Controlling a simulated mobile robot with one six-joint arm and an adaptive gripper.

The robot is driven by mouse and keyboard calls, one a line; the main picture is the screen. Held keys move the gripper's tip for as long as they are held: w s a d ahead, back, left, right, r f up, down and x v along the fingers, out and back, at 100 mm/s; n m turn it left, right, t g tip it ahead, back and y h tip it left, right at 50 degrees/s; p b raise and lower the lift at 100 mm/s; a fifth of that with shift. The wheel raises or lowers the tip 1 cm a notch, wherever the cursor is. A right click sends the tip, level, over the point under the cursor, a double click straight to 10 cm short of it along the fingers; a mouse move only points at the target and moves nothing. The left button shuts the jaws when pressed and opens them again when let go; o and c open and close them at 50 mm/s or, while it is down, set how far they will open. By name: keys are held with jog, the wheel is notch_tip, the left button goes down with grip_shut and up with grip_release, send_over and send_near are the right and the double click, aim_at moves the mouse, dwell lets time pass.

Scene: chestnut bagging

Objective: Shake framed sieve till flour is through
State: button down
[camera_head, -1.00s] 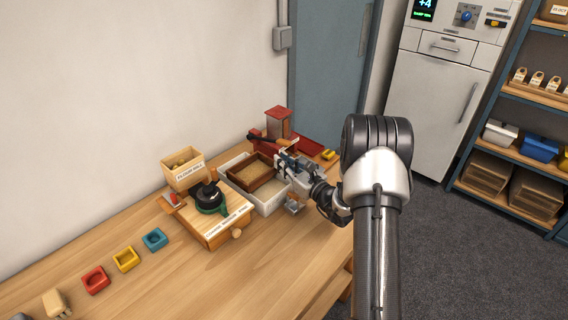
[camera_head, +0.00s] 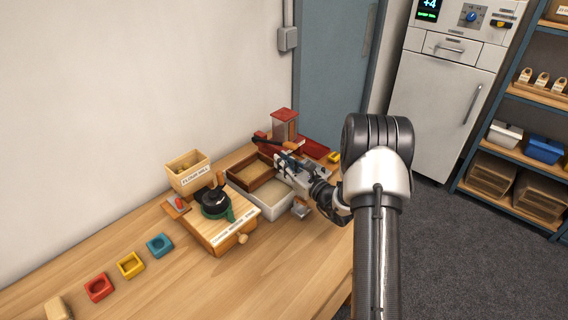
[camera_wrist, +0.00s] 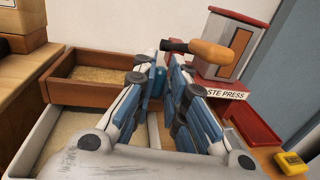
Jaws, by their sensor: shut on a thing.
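The framed sieve (camera_head: 242,174), a brown wooden frame with a pale, grainy layer inside, sits over the back part of a white tray (camera_head: 271,212). In the wrist view the sieve (camera_wrist: 92,94) is at left, and pale flour shows in the tray (camera_wrist: 42,132) below and in front of it. My gripper (camera_head: 285,161) is at the sieve's right side. In the wrist view my gripper (camera_wrist: 164,78) is shut on the sieve by a teal part between its fingertips; the fingers hide most of that part. I cannot tell how much flour is left on the mesh.
A flour mill (camera_head: 222,228) with a black top stands close on the tray's left. A red paste press (camera_head: 284,124) stands just behind the gripper, its handle close to the fingers in the wrist view. Coloured blocks (camera_head: 130,264) lie at left. The front tabletop is clear.

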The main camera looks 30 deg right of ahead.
jog(key=c, duration=1.6)
grip_release()
jog(key=s+d, duration=0.2)
jog(key=s, duration=1)
jog(key=shift+d, duration=0.2)
